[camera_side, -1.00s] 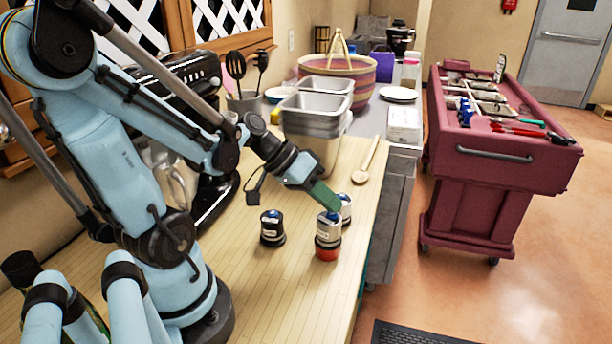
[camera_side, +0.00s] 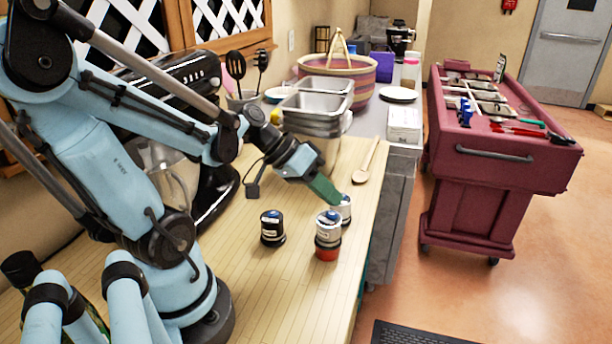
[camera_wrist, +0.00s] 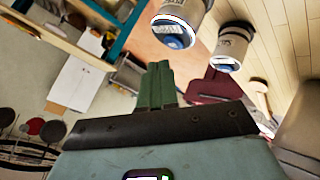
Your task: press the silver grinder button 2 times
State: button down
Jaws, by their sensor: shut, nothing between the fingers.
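Three small grinders with blue tops stand on the wooden counter. A silver-bodied one (camera_side: 343,209) is at the back right, a red-based one (camera_side: 328,240) is in front of it, and a black one (camera_side: 272,229) is to the left. My gripper (camera_side: 332,197) is shut and empty, its green fingers pointing down. Its tip is above the red-based grinder and overlaps the silver one's top edge in the side view; I cannot tell if it touches. In the wrist view the shut fingers (camera_wrist: 160,85) are below two upside-down grinders, one nearer (camera_wrist: 180,22) and one farther (camera_wrist: 232,46).
A wooden spoon (camera_side: 369,160) lies behind the grinders. Stacked metal pans (camera_side: 317,105) and a woven basket (camera_side: 358,68) stand farther back. A black stand mixer (camera_side: 205,150) is on the left. The counter's front part is clear. A maroon cart (camera_side: 495,170) stands across the floor.

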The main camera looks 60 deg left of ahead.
aim_at(327, 213)
jog(key=shift+r, duration=3)
jog(key=d+f+m+y, duration=0.2)
jog(key=d+f+y, duration=0.2)
jog(key=d+y, duration=0.1)
jog(key=shift+s+g, duration=0.3)
